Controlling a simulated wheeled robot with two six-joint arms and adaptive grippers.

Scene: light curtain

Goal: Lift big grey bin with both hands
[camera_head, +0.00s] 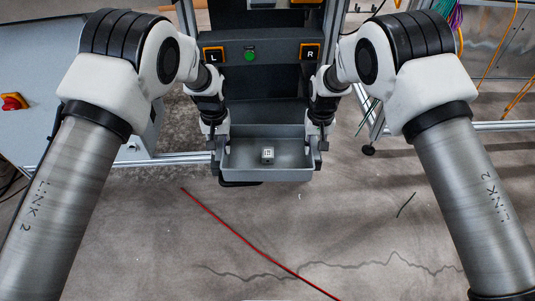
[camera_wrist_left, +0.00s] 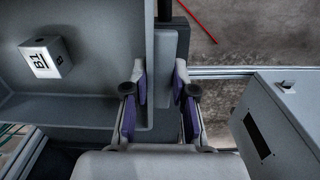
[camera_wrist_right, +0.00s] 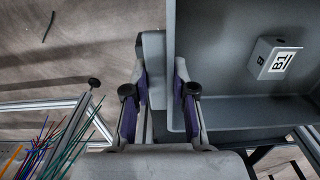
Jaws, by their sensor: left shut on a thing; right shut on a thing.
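The big grey bin (camera_head: 285,175) is at the centre of the head view, in front of the light curtain station. It looks level and upright. A small white box marked B1 (camera_head: 267,154) lies inside it, also seen in the left wrist view (camera_wrist_left: 45,57) and right wrist view (camera_wrist_right: 272,58). My left gripper (camera_head: 217,140) is shut on the bin's left side, its purple-padded fingers (camera_wrist_left: 160,85) around the grey side grip. My right gripper (camera_head: 320,140) is shut on the right side the same way (camera_wrist_right: 160,85). Whether the bin's underside touches a support is hidden.
The station (camera_head: 250,88) with L and R panels and a green button (camera_head: 250,55) stands behind the bin. A grey cabinet with a red knob (camera_head: 13,102) is at left, a metal frame with cables at right. A red line (camera_head: 245,240) crosses the open floor in front.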

